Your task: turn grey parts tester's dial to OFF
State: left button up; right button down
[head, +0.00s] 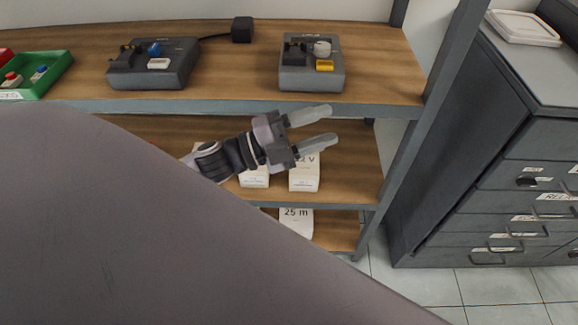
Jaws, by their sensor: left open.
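Two dark grey boxes stand on the upper wooden shelf in the head view. The right grey box (312,79) carries a pale grey knob (322,48), a black part and a yellow part on top. The left grey box (170,77) carries a blue knob (154,49) and a white part. I cannot read their labels or dial settings, or tell which is the tester. My left gripper (331,124) is open and empty, in front of the upper shelf's edge, below the right box in the picture and apart from it. My right gripper is not in view.
The upper shelf (240,80) is bare between the boxes. A black adapter (242,30) stands behind, and a green tray (42,81) with small parts is at far left. White labelled boxes stand on lower shelves. A grey shelf post (440,100) and drawer cabinet (480,140) are right.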

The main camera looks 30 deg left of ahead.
pick_arm(q)
jog(key=s+a+f+n+y, duration=0.2)
jog(key=s+f+n+y, duration=0.2)
jog(key=f+n+y, duration=0.5)
notch_tip(320, 180, down, 4)
jog(key=n, duration=0.4)
jog(key=shift+n+t+p, duration=0.3)
jog(key=shift+n+p, duration=0.1)
jog(key=shift+s, duration=0.1)
jog(key=s+d+f+n+g+y, duration=0.1)
jog(key=s+f+n+g, duration=0.4)
jog(key=s+f, duration=0.5)
jog(key=shift+d+f+n+y+p, duration=0.25)
jog(key=shift+d+n+y+p, duration=0.1)
jog(key=shift+n+y, duration=0.4)
